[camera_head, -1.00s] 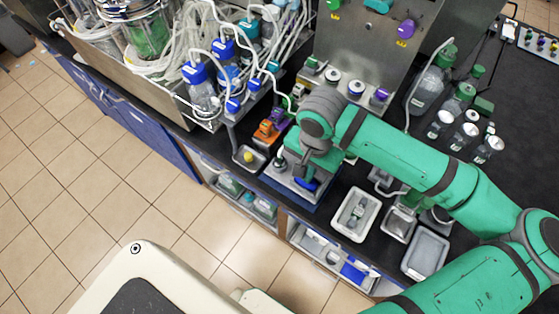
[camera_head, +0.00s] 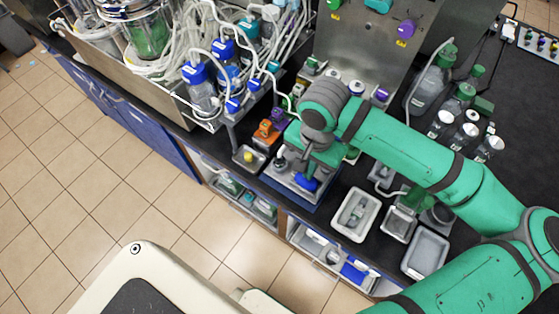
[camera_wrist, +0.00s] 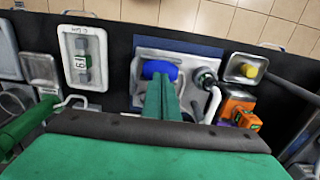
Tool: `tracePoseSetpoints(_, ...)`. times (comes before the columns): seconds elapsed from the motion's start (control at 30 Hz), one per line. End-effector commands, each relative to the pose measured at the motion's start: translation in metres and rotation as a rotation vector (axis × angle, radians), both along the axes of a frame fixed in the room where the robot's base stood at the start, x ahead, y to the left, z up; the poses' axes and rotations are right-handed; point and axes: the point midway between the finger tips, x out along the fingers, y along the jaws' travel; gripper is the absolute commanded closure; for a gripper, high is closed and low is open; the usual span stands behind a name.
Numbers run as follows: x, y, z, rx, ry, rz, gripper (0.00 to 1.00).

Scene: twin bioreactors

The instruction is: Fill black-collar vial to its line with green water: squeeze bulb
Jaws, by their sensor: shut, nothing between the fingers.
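A blue squeeze bulb (camera_head: 306,183) rests on a grey station on a blue base (camera_head: 292,193) at the bench's front. The bulb also shows in the wrist view (camera_wrist: 160,70). My gripper (camera_wrist: 162,84) has its two green fingers together, with nothing between them. The fingertips point at the bulb and overlap its near edge in the wrist view; I cannot tell if they touch it. A dark-collared vial (camera_wrist: 205,77) stands right of the bulb there, beside a white bent tube; it also shows in the head view (camera_head: 281,162). Its liquid level and line are too small to read.
An orange device (camera_wrist: 237,105) and a small tray with a yellow item (camera_wrist: 245,70) stand right of the station in the wrist view. A white tray (camera_wrist: 83,58) with a labelled piece lies to its left. Green-capped bottles (camera_head: 444,56) and tubing crowd the bench.

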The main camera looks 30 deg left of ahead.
Motion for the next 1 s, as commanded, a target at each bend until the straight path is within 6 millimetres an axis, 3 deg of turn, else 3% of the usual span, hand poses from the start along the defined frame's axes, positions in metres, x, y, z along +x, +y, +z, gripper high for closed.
tracePoseSetpoints(0.57,0.0,0.0,-0.001,0.001,0.0,0.0,1.0)
tracePoseSetpoints(1.0,0.0,0.0,-0.013,0.0,-0.001,-0.001,1.0)
